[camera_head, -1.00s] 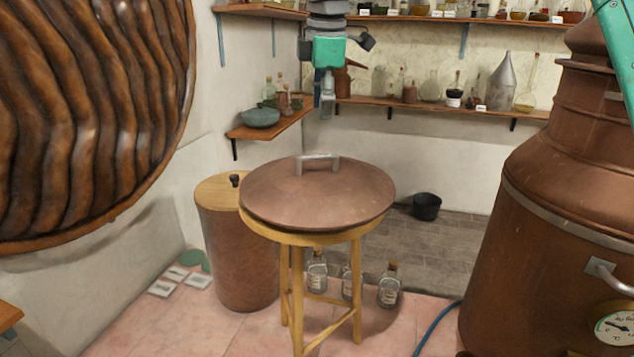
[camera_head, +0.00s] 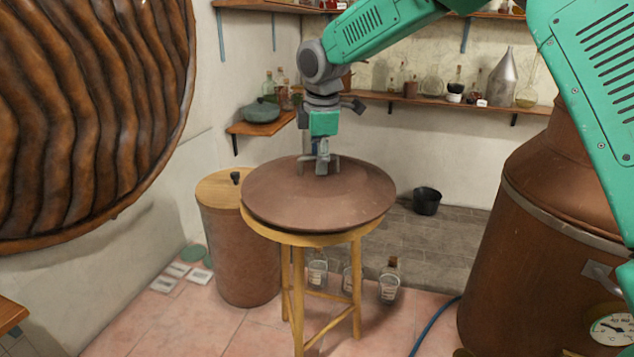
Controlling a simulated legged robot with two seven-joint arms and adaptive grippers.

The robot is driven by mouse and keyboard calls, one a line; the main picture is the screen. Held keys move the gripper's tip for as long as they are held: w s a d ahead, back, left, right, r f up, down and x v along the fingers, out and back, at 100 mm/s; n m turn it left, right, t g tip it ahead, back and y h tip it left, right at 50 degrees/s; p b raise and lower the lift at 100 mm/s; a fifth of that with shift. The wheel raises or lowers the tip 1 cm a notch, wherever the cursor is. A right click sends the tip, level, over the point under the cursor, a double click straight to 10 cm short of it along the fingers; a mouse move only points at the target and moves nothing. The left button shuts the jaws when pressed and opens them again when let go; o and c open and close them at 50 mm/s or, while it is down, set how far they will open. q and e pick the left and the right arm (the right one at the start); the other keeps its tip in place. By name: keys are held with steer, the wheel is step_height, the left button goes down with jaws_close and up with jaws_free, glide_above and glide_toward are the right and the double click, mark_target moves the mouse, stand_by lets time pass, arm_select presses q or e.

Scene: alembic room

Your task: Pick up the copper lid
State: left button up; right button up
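The copper lid (camera_head: 345,205) is a wide, shallow brown disc lying on the wooden stool (camera_head: 300,240) in the middle of the view. Its grey bar handle (camera_head: 304,160) stands on top and is partly covered by my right gripper. My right gripper (camera_head: 322,165) points down at the handle, with its fingers at the handle's height. I cannot tell whether the fingers are closed on the handle or only around or in front of it. The lid rests flat on the stool. My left gripper is not in view.
A copper barrel with a wooden top (camera_head: 218,190) stands close to the stool's left. A large copper still (camera_head: 540,210) stands at the right. Glass bottles (camera_head: 388,280) stand on the floor by the stool. A wall shelf (camera_head: 265,125) with a bowl is behind the lid.

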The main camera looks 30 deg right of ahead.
steer(key=shift+s+r, duration=0.1)
jaws_close()
steer(key=shift+r, duration=0.15)
step_height(320, 180, up, 10)
steer(key=shift+f+b, duration=0.1)
steer(key=shift+b, duration=0.45)
